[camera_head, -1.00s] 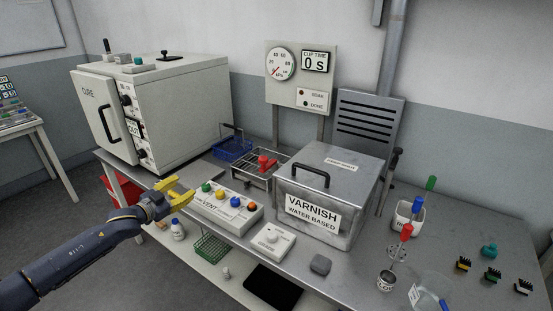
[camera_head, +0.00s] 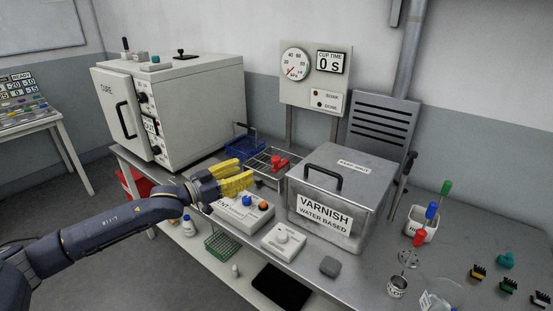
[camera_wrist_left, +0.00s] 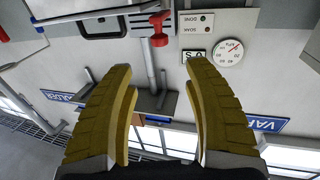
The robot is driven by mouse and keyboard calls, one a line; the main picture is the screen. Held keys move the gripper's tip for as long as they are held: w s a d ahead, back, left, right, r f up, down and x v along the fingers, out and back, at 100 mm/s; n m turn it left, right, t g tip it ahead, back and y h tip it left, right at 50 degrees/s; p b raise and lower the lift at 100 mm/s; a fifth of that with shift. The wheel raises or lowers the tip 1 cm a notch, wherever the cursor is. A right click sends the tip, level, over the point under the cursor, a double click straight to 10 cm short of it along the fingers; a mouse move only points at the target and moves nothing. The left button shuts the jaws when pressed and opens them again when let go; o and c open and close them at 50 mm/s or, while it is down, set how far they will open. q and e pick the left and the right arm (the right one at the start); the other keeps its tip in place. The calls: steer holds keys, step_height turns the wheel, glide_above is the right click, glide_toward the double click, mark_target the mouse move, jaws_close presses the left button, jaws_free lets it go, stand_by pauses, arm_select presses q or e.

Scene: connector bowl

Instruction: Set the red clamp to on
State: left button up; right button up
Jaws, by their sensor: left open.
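In the left wrist view, the red clamp (camera_wrist_left: 158,32) shows beyond and between the two yellow fingertips of my left gripper (camera_wrist_left: 160,66). My right gripper is not in view.
The vent button box (camera_head: 243,212) is partly hidden by my left gripper. The metal varnish box (camera_head: 350,205) stands close right of the rack. The blue basket (camera_head: 240,146) and the cure oven (camera_head: 190,105) are at the left. A white knob box (camera_head: 284,242) sits in front.

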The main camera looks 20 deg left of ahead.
mark_target(272, 160)
arm_select(q)
steer(key=x, duration=1.3)
steer(key=shift+w+d, duration=0.15)
steer(key=shift+c, duration=0.3)
jaws_close()
